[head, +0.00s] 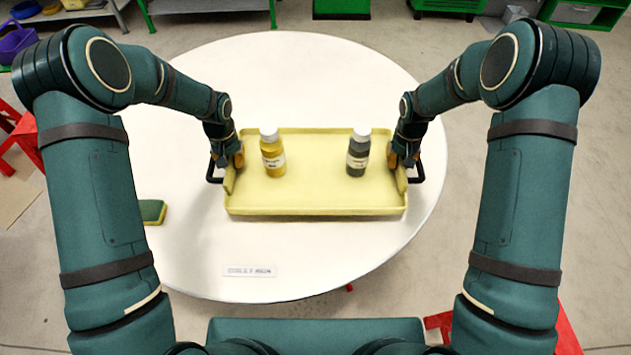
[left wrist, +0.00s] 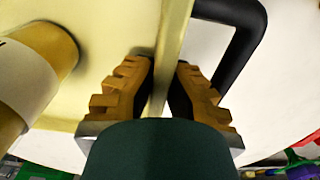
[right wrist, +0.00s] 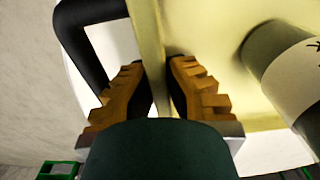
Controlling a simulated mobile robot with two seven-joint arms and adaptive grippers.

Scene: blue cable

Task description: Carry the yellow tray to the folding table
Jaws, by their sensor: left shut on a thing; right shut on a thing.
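The yellow tray (head: 315,192) is on or just above the round white table in the head view; I cannot tell which. A yellow bottle (head: 273,157) stands on its left part and a dark grey bottle (head: 358,155) on its right part, both upright with white caps. My left gripper (head: 229,160) is shut on the tray's left wall, and the left wrist view shows that wall (left wrist: 172,45) between the fingers. My right gripper (head: 402,162) is shut on the right wall, which shows between the fingers in the right wrist view (right wrist: 148,40). A black handle is beside each gripper.
The round white table (head: 300,75) has clear surface around the tray. A green and yellow sponge (head: 152,212) lies at its left and a printed label (head: 250,271) near its front. Red stools or frames stand at the left and lower right. Green-framed shelving (head: 208,8) is at the back.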

